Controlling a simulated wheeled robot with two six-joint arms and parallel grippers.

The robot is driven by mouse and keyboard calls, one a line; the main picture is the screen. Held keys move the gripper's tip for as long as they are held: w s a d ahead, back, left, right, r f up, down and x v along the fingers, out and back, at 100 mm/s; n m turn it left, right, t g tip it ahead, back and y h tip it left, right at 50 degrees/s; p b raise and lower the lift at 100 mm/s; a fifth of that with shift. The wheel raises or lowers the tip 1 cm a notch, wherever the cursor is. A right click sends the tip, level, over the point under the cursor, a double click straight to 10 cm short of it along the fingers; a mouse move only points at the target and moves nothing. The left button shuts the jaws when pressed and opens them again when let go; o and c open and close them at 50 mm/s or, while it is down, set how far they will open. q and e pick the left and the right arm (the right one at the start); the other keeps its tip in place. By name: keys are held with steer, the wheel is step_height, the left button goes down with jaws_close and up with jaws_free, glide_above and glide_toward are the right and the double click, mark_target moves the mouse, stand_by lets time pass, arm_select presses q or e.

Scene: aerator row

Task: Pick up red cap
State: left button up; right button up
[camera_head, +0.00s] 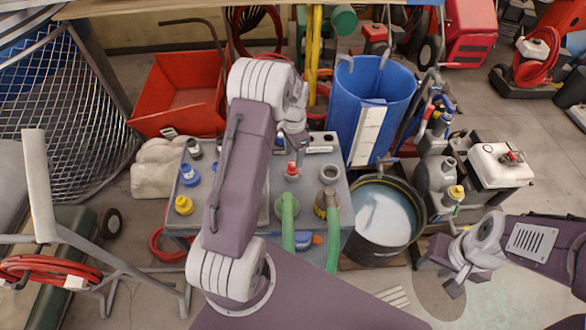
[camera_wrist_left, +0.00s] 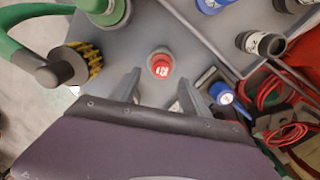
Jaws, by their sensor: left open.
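The red cap (camera_head: 292,169) stands upright on the grey bench top, right of my left forearm in the head view. In the left wrist view the red cap (camera_wrist_left: 161,64) shows from above, with a pale mark on its top. My left gripper (camera_head: 294,146) hangs over the bench just behind the cap in the head view. In the left wrist view its two fingers (camera_wrist_left: 160,90) are spread and empty, with the cap beyond their tips, apart from both. My right gripper (camera_head: 446,272) is off to the right, away from the bench; its jaw opening is unclear.
Green hoses (camera_head: 289,220) rise at the bench's front. A blue cap (camera_head: 188,175), a yellow cap (camera_head: 183,205) and a black-and-white fitting (camera_head: 195,150) stand at the left. A blue barrel (camera_head: 393,90) and a water-filled drum (camera_head: 382,218) flank the right side.

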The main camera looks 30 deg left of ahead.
mark_target(293, 163)
arm_select(q)
steer(key=shift+a+f, duration=0.1)
steer(key=shift+f, duration=0.35)
step_height(293, 163, down, 4)
steer(key=shift+s+f, duration=0.1)
steer(key=shift+a+f, duration=0.1)
steer(key=shift+f, duration=0.25)
jaws_close()
